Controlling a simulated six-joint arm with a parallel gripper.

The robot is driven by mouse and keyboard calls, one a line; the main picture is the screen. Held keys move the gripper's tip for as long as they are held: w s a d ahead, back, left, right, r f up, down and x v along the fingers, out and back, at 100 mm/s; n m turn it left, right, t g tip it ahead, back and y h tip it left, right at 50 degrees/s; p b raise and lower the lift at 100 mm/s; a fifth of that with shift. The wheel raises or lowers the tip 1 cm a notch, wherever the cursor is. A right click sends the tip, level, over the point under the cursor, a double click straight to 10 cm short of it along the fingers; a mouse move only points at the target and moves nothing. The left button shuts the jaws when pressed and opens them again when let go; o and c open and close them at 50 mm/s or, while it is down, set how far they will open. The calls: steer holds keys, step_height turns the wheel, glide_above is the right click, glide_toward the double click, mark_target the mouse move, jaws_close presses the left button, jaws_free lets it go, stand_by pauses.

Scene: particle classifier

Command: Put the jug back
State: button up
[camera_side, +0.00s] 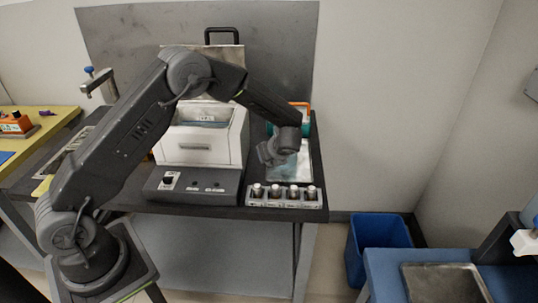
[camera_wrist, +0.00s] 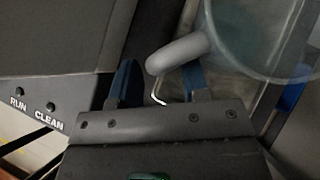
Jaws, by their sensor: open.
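The clear jug (camera_wrist: 262,35) is at the upper right of the wrist view, with its rounded grey handle (camera_wrist: 178,53) pointing left toward my gripper. My gripper (camera_wrist: 160,72) is open, with one blue finger left of the handle's end and the other beside or under the handle, partly hidden by it. I cannot tell whether they touch. In the side view my gripper (camera_side: 270,154) is low at the right of the white machine. A pale, see-through shape there may be the jug, but my gripper and wrist partly hide it.
The white classifier (camera_side: 198,138) with its dark control panel (camera_side: 195,185) stands left of my gripper. A rack of several capped vials (camera_side: 284,197) sits at the bench's front edge. An orange and teal container (camera_side: 304,113) is behind my wrist. A blue bin (camera_side: 378,240) stands on the floor.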

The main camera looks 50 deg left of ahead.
steer(key=s+d+r+n+h, duration=0.1)
steer(key=s+d+r+n, duration=0.2)
steer(key=r, duration=0.4)
steer(key=s+d+r+n, duration=0.1)
steer(key=s+d+r, duration=0.3)
steer(key=r, duration=0.3)
steer(key=s+d+r+n+t+h, duration=0.1)
steer(key=s+d+r+n+h, duration=0.1)
steer(key=s+n, duration=0.6)
steer(key=s+d+r+n+t+h, duration=0.2)
steer(key=s+r+n+h, duration=0.3)
steer(key=s, duration=1.1)
steer(key=r+n, duration=0.2)
steer(key=n, duration=0.2)
steer(key=shift+s+d+h, duration=0.3)
steer(key=shift+s, duration=0.1)
